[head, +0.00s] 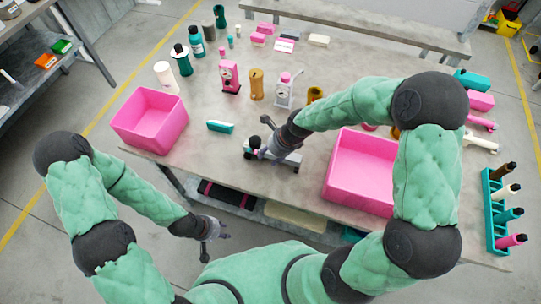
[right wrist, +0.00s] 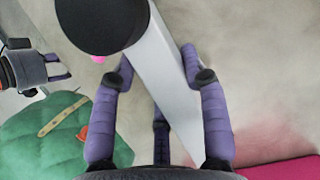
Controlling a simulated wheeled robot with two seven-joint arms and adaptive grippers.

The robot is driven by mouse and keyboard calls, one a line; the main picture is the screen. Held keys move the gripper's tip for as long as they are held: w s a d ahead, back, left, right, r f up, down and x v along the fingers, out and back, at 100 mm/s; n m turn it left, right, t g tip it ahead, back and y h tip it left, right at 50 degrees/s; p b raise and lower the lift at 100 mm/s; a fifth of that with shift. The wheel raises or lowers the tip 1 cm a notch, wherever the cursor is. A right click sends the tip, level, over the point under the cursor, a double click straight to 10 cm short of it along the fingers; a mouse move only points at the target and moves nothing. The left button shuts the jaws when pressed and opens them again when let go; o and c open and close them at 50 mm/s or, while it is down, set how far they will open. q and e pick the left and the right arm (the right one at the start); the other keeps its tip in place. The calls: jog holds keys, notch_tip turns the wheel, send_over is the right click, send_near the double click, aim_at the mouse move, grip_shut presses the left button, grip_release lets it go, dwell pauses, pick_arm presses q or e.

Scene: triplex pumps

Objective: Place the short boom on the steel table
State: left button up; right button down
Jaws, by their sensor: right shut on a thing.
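The short boom (head: 291,159), a pale grey bar with black ends, is at the front middle of the steel table (head: 330,75). My right gripper (head: 270,148) is shut on it. In the right wrist view, the boom (right wrist: 166,75) runs between the two purple fingers of my right gripper (right wrist: 155,85), with a large black round end at the top. I cannot tell whether the boom touches the table top. My left gripper (head: 219,235) is empty and open, off the table's front edge, at the lower left.
A pink bin (head: 340,185) stands right of the boom, another pink bin (head: 150,130) at the left. Gauges and bottles stand behind. A teal rack (head: 492,215) holds bottles at the right.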

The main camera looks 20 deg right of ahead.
jog(key=shift+r, duration=0.1)
jog(key=c, duration=0.6)
grip_release()
jog(key=shift+c, duration=0.2)
jog(key=p+v, duration=0.4)
jog(key=v, duration=0.8)
